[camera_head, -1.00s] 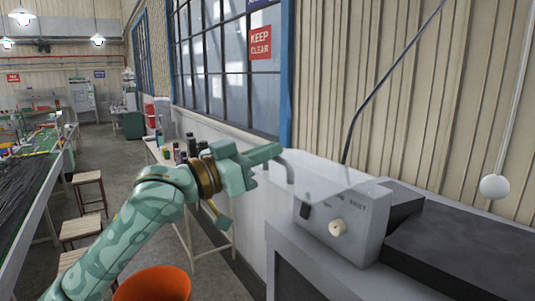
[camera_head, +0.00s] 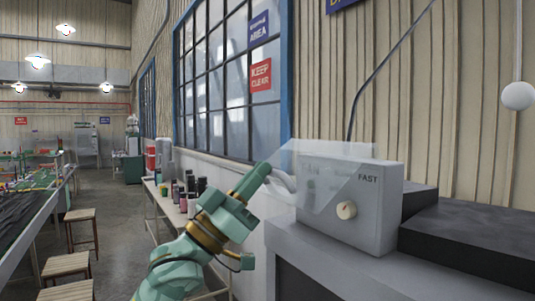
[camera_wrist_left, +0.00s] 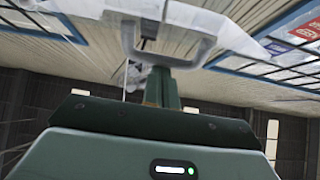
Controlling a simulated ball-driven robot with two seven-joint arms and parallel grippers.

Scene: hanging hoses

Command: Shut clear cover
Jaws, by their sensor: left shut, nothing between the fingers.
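The clear cover (camera_head: 330,160) is a see-through panel on the grey control box (camera_head: 375,220). It sticks out to the left and overlaps part of the box front, with the lettering and dark switch faint behind it. Its pale grey handle (camera_head: 284,181) is at the left end. My left gripper (camera_head: 264,169) is shut and empty, with its tip at the handle; whether it touches is unclear. In the left wrist view the handle (camera_wrist_left: 188,60) is a wide U just beyond my shut fingers (camera_wrist_left: 161,88). My right gripper is not in view.
A cream knob (camera_head: 346,210) sits on the box front, outside the cover. A dark slab (camera_head: 470,245) lies to the right. A white ball (camera_head: 517,96) hangs at upper right. A bench with bottles (camera_head: 190,190) stands behind my left arm.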

